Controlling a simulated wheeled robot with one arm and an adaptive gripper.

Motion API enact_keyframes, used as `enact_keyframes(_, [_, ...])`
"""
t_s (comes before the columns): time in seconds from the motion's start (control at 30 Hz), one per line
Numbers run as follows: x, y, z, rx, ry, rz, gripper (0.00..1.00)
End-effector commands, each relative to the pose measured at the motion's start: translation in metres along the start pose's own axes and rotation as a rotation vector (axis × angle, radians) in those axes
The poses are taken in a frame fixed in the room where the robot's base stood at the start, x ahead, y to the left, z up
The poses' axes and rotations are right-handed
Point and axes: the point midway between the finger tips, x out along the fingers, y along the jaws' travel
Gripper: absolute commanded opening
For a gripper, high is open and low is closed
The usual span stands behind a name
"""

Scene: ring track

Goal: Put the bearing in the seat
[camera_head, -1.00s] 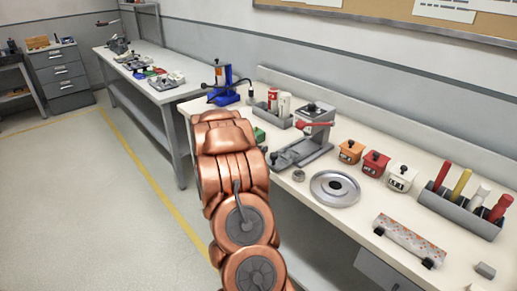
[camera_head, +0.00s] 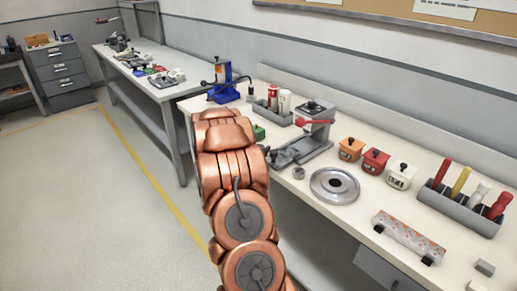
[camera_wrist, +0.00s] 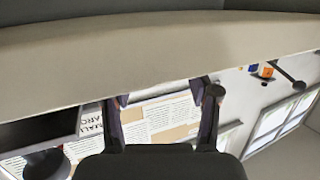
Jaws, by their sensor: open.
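A small grey metal ring (camera_head: 298,173), which looks like the bearing, lies on the white bench top (camera_head: 290,188). Just right of it lies a large round metal disc (camera_head: 322,193) with a raised hub and a hole in the middle; this may be the seat. My copper-coloured arm stands in front of the bench and hides part of it. My gripper shows only in the wrist view (camera_wrist: 164,95), its two dark fingers spread apart with nothing between them. Neither ring nor disc shows in that view.
A grey press (camera_head: 318,130) with a red handle stands behind the ring. Orange, red and white lidded boxes (camera_head: 375,160), a grey rack (camera_head: 455,212) of coloured handles and a speckled bar (camera_head: 408,237) lie to the right. A blue device (camera_head: 222,82) stands at the far left end.

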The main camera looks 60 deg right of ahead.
Motion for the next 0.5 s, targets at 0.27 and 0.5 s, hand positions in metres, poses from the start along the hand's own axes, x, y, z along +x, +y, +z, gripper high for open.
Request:
enact_keyframes(0.27, [-0.006, -0.001, 0.001, 0.0, 0.0, -0.002, 0.61])
enact_keyframes(0.5, [-0.038, 0.0, 0.0, 0.001, -0.002, -0.003, 0.61])
